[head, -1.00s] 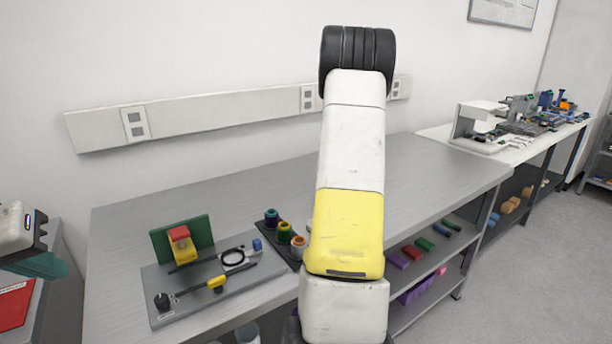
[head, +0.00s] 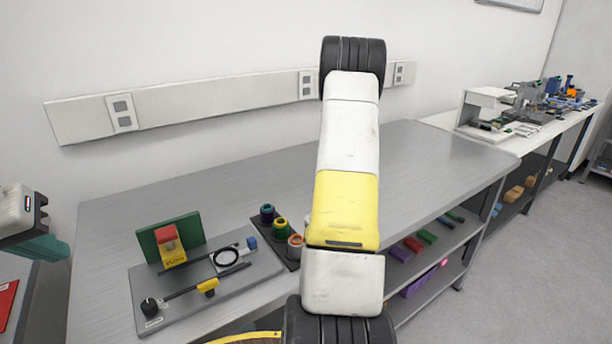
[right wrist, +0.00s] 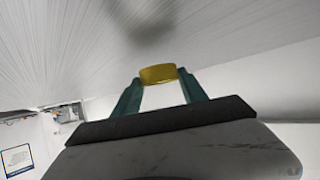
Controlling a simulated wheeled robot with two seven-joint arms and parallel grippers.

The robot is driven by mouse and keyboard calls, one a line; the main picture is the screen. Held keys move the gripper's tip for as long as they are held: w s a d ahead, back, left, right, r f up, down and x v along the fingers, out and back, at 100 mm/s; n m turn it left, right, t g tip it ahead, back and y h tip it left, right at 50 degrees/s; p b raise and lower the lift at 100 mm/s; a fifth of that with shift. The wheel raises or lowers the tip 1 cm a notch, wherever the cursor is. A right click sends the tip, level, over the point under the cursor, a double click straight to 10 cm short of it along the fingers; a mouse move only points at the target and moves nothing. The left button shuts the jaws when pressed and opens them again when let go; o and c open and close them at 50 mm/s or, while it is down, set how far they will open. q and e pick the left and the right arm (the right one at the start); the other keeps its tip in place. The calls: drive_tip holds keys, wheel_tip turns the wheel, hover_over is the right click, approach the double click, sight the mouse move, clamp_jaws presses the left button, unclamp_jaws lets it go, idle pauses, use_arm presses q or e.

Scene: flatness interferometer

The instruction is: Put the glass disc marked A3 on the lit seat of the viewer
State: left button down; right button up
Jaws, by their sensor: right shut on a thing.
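My right gripper (right wrist: 160,84) shows in the right wrist view, its two teal fingers shut on a small amber-yellow piece (right wrist: 158,73) with a rounded edge. No marking is readable on it, so I cannot tell whether it is disc A3. In the head view my right arm crosses the middle, and its gripper is out of that view. My left gripper (head: 42,247) is at the left edge, apart from the bench; its opening does not show. A white C-shaped device (head: 487,108), perhaps the viewer, stands on the far right bench. No lit seat can be made out.
The grey bench (head: 250,190) has clear room at its back. It holds a grey board (head: 200,300) with a green plate and black ring, beside several spools (head: 281,228). Colored blocks (head: 413,245) lie on the shelf below. More equipment (head: 565,95) stands farther right.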

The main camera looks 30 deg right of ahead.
wheel_tip(320, 180, down, 2)
drive_tip(key=shift+f, duration=0.1)
drive_tip(key=o, duration=1.4)
drive_tip(key=shift+f, duration=0.1)
